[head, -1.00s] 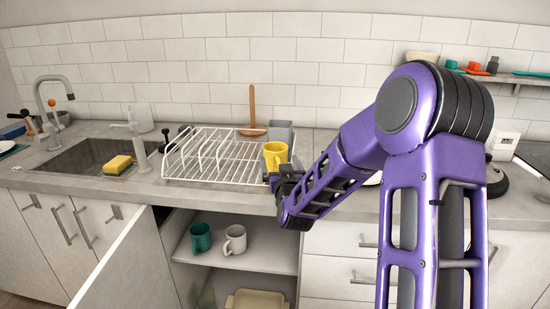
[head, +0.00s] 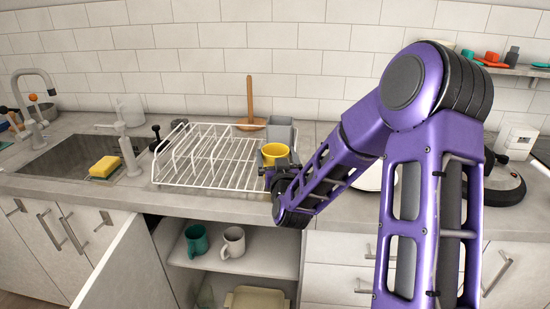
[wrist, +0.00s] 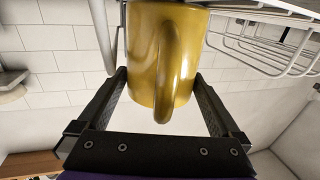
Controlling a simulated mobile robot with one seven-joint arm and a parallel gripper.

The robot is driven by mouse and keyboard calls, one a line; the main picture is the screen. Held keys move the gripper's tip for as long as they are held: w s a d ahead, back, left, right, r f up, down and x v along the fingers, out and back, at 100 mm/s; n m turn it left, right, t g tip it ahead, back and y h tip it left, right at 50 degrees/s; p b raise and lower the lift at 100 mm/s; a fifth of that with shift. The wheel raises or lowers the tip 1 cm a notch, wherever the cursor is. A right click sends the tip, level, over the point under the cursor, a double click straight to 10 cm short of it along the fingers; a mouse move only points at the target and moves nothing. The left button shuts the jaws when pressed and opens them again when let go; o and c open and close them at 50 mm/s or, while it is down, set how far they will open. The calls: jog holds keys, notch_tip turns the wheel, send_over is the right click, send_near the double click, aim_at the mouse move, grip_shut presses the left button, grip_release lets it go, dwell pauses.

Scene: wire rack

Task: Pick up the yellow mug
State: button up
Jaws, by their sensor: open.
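The yellow mug (head: 274,152) stands upright at the right front of the wire rack, its lower part hidden by my gripper in the head view. My gripper (head: 270,172) is at the near side of the mug, below its rim. In the wrist view the yellow mug (wrist: 150,50) fills the space between my two open fingers, with its handle pointing toward the palm. One finger lies along each side of the mug; I cannot tell whether either touches it.
The white wire rack (head: 205,178) lies left of my gripper. The sink (head: 70,158) with a yellow sponge (head: 105,166) is further left. An open cabinet below holds a teal mug (head: 198,241) and a white mug (head: 232,242).

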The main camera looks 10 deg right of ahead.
jog(key=shift+w, duration=0.25)
jog(key=c, duration=1.3)
jog(key=shift+r, duration=0.15)
